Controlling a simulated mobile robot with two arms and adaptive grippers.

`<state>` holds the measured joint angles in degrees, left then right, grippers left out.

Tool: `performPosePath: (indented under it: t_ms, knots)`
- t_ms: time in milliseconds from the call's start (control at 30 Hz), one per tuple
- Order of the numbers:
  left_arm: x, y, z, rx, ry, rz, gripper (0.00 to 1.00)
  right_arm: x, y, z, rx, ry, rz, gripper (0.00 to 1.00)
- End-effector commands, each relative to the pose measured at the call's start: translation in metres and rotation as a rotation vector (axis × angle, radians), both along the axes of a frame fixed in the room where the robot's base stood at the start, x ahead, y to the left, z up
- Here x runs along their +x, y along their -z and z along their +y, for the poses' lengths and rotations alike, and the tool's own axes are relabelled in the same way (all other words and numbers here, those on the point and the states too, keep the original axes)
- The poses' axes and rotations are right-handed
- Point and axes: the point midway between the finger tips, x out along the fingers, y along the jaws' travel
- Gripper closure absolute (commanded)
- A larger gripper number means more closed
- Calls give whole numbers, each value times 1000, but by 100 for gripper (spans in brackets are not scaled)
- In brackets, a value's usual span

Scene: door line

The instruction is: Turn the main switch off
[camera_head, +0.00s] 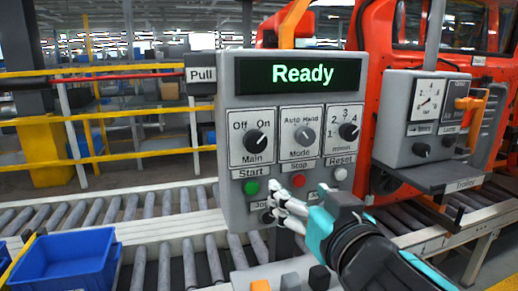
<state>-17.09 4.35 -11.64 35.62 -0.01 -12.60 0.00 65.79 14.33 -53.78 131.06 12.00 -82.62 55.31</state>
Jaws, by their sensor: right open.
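The main switch (256,141) is a round black knob on the grey control panel (229,125). It sits above the label "Main", with "Off" at its upper left and "On" at its upper right. Its pointer seems to lean to the upper right, towards "On". My right gripper (275,199) is open and empty, low in front of the panel. It is below and to the right of the main switch, apart from it, and covers part of the lower buttons. My left gripper is not in view.
The panel display (298,74) reads "Ready". The mode knob (305,136) and another selector (349,131) sit right of the main switch. Green start (251,187) and red stop (299,181) buttons are close to my right gripper. A blue crate (62,262) stands at lower left.

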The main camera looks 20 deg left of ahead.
Motion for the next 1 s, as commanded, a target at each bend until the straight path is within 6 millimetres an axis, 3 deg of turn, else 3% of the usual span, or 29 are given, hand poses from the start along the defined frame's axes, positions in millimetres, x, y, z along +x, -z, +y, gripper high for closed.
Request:
performPosePath:
  t_ms: [100,200,367,1000]
  knots:
    - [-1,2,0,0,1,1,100,-24,-26,8,-9,-23,-76,32]
    - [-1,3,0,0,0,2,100,-34,-35,10,-12,-31,-101,32]
    - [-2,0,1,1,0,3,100,-32,-39,15,-12,-33,-108,32]
    - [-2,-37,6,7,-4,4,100,75,-42,87,-13,-32,-110,32]
